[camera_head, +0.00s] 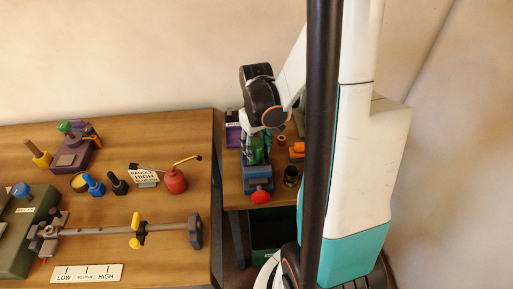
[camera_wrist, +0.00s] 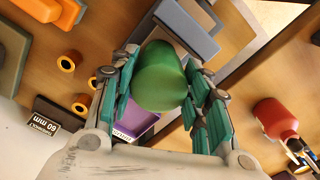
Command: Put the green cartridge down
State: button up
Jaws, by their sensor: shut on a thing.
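The green cartridge (camera_wrist: 163,78) is held between the teal finger pads of my gripper (camera_wrist: 162,68), which is shut on it. In the head view the green cartridge (camera_head: 258,153) shows only in part, below my wrist, over the small right-hand table. The blue fixture with a red knob (camera_head: 258,179) lies just in front of it there. I cannot tell whether the cartridge touches anything below. A purple tray (camera_wrist: 138,118) with a label shows beneath the fingers in the wrist view; it stands left of my gripper in the head view (camera_head: 232,136).
Orange rings (camera_wrist: 82,104) and an orange block (camera_head: 297,149) lie near my gripper. A dark cup (camera_head: 291,176) stands right of the blue fixture. A gap separates this table from the larger left bench (camera_head: 180,125), where a red oil can (camera_head: 175,180) stands. A green bin (camera_head: 270,232) is below.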

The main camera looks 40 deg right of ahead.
jog(key=o, duration=0.7)
jog(key=shift+f, duration=0.2)
jog(key=o, duration=0.4)
jog(key=shift+o, duration=0.2)
jog(key=shift+r, duration=0.1)
notch_tip(320, 180, up, 12)
jog(key=p, duration=0.3)
jog(key=shift+r+p, duration=0.15)
jog(key=shift+p, duration=0.2)
